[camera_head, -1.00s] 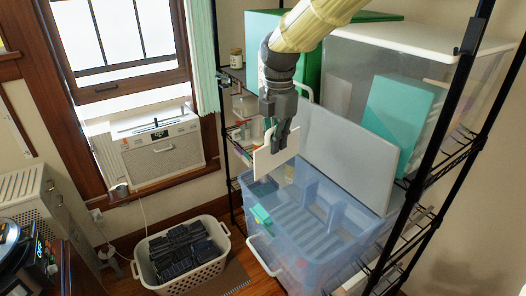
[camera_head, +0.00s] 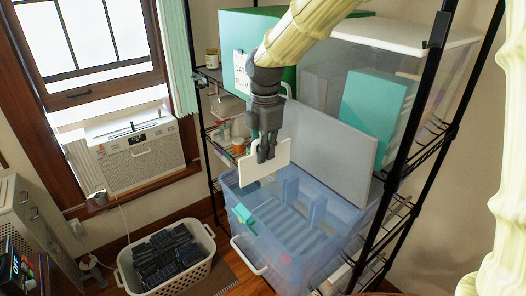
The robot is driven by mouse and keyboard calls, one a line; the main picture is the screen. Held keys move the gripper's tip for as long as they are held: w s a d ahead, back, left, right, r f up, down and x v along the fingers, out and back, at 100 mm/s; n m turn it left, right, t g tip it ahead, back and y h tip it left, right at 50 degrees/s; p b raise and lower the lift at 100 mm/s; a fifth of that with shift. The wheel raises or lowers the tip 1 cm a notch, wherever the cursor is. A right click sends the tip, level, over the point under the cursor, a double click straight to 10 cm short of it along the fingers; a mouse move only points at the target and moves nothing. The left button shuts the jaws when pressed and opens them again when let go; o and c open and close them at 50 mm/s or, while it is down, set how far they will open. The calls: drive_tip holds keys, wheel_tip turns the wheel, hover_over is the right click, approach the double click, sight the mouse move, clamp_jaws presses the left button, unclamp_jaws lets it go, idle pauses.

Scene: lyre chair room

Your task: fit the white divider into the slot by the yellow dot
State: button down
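My gripper (camera_head: 268,158) points down and is shut on the white divider (camera_head: 256,167), a flat pale panel. The divider hangs upright above the left back part of the translucent blue bin (camera_head: 292,255), apart from the bin floor as far as I can see. Inside the bin are ribbed slots and blue partition walls (camera_head: 314,208). A teal piece (camera_head: 244,217) sits on the bin's left rim. I cannot make out the yellow dot; the divider and gripper may cover it.
A grey panel (camera_head: 335,150) leans upright behind the bin. Black wire shelving (camera_head: 408,130) frames the bin, with a green box (camera_head: 228,45) and a clear lidded tub (camera_head: 400,45) above. A basket of dark items (camera_head: 195,280) stands on the floor at left.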

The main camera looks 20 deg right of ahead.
sight(263, 175)
drive_tip(key=shift+w+f+b, duration=0.1)
drive_tip(key=shift+f+b, duration=0.8)
drive_tip(key=shift+f, duration=1.85)
drive_tip(key=shift+p, duration=1)
wheel_tip(263, 175, down, 8)
drive_tip(key=b, duration=0.2)
drive_tip(key=shift+b, duration=0.4)
idle(3.3)
